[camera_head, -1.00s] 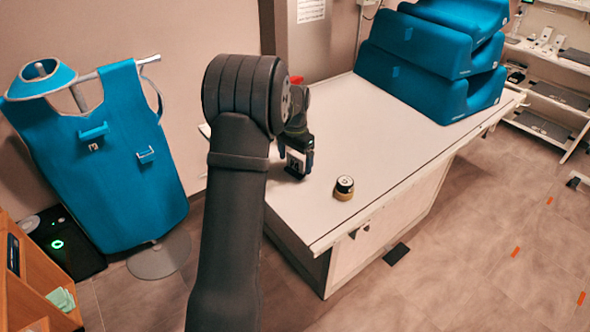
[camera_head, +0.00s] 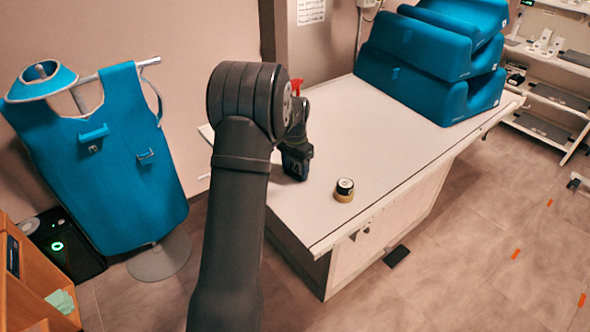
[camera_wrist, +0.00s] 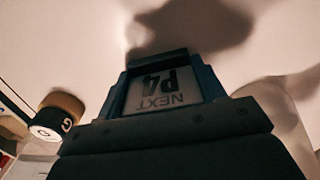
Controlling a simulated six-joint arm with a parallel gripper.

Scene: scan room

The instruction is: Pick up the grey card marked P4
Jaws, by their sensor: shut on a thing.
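The grey card marked P4 (camera_wrist: 166,92) shows upside down in the wrist view, with the word NEXT on it. It sits between the blue-sided fingers of my gripper (camera_wrist: 163,75), which is shut on it. In the head view my gripper (camera_head: 296,167) is low over the left part of the white table (camera_head: 345,125). The card is hard to make out there. I cannot tell whether its lower edge touches the tabletop.
A small round black and tan item (camera_head: 344,189) stands right of my gripper; it also shows in the wrist view (camera_wrist: 58,112). A red thing (camera_head: 297,86) shows behind my arm. Blue cushions (camera_head: 430,55) are stacked at the table's far end. The middle of the table is clear.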

